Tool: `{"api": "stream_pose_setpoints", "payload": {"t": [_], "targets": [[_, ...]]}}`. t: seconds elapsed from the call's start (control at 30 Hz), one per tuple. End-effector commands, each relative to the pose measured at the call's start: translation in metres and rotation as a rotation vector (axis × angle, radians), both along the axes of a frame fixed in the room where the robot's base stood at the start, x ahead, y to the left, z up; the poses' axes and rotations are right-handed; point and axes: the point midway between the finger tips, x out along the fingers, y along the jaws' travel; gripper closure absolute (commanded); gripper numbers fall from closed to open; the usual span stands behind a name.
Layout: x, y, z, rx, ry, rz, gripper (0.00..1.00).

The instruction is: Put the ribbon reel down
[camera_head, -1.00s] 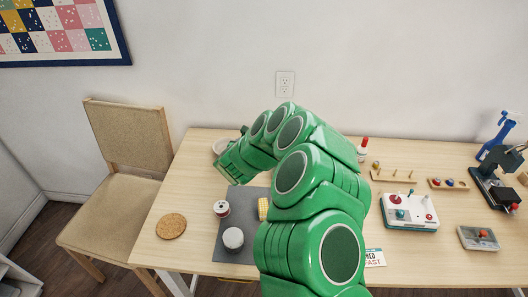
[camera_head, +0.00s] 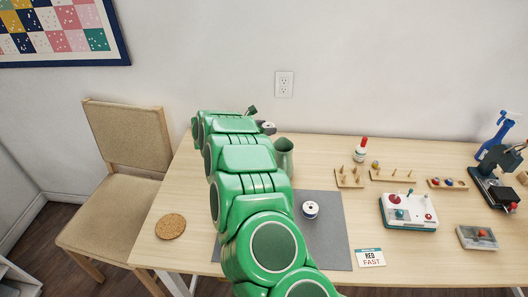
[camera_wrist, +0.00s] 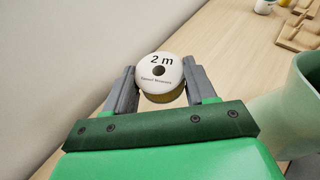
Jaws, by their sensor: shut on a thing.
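The ribbon reel (camera_wrist: 160,68) has a white round face reading "2 m", a dark centre hole and a yellowish side. My gripper (camera_wrist: 159,82) is shut on it, with one grey finger on each side, in the wrist view. In the head view my gripper (camera_head: 261,121) is at the back of the table near the wall, and the reel there is small and hard to make out. I cannot tell whether the reel touches the table. The grey mat (camera_head: 327,240) is partly hidden by my arm.
A green cup (camera_head: 285,157) stands close right of my gripper; it also shows in the wrist view (camera_wrist: 285,112). A white spool (camera_head: 310,209) sits on the mat. A cork coaster (camera_head: 171,226) is left.

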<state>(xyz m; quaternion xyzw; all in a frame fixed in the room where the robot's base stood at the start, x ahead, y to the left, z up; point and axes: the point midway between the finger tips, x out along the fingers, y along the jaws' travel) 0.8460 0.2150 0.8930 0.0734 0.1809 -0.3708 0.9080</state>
Motion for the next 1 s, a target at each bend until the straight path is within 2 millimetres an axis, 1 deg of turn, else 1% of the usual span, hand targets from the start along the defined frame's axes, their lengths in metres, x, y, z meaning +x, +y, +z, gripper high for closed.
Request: {"api": "stream_pose_setpoints", "payload": {"t": [0.17, 0.37, 0.47, 0.8, 1.0], "targets": [[0.0, 0.012, -0.002, 0.001, -0.002, -0.038, 0.73], [-0.001, 0.016, -0.006, -0.001, 0.0, -0.054, 0.73], [-0.001, 0.016, -0.014, -0.001, 0.001, -0.055, 0.73], [-0.001, 0.016, -0.057, -0.001, -0.001, -0.053, 0.73], [-0.001, 0.016, -0.067, -0.001, -0.001, -0.053, 0.73]]}}
